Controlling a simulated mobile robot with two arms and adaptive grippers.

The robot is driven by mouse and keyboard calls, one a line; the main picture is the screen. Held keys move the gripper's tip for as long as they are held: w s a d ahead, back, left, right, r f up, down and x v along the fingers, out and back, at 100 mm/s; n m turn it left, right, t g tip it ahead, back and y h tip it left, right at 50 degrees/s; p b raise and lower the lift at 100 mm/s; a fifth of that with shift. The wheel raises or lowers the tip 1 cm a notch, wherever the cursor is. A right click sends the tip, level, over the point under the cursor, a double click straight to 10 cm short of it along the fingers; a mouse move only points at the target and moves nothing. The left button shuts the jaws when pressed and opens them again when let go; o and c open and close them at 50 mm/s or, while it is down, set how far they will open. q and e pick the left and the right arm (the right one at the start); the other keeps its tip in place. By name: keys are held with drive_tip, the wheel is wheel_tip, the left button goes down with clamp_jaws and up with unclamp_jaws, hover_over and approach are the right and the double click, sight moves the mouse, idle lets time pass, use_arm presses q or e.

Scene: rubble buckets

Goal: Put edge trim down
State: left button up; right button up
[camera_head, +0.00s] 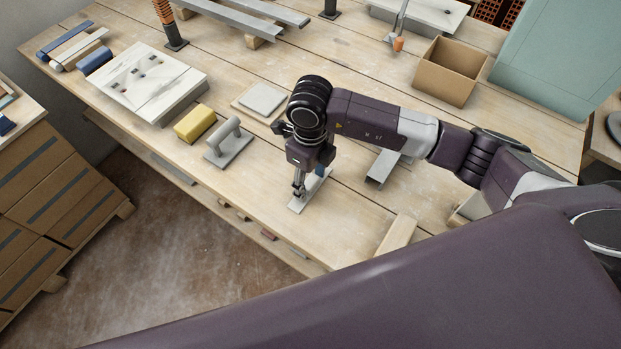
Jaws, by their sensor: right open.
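My right gripper (299,188) points down at the front part of the wooden workbench (345,222). It is open, with its fingertips just above or at a pale flat strip (296,207) that has a blue part (321,175) near its far end. The gripper hides part of this strip, and I cannot tell whether they touch. A short grey angled metal profile (378,172) lies to the right, partly behind my right arm. I cannot tell for sure which of these is the edge trim. My left gripper is not in view.
A grey float (229,147), a yellow sponge (194,124) and a marbled slab (150,82) lie to the left. A pale tile (262,99) lies behind. A cardboard box (447,75) stands at the back right. A wooden block (397,234) lies near the front edge.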

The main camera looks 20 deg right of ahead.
sight(310, 182)
drive_tip(key=shift+r, duration=0.15)
wheel_tip(310, 182, up, 12)
drive_tip(key=b, duration=0.1)
idle(0.7)
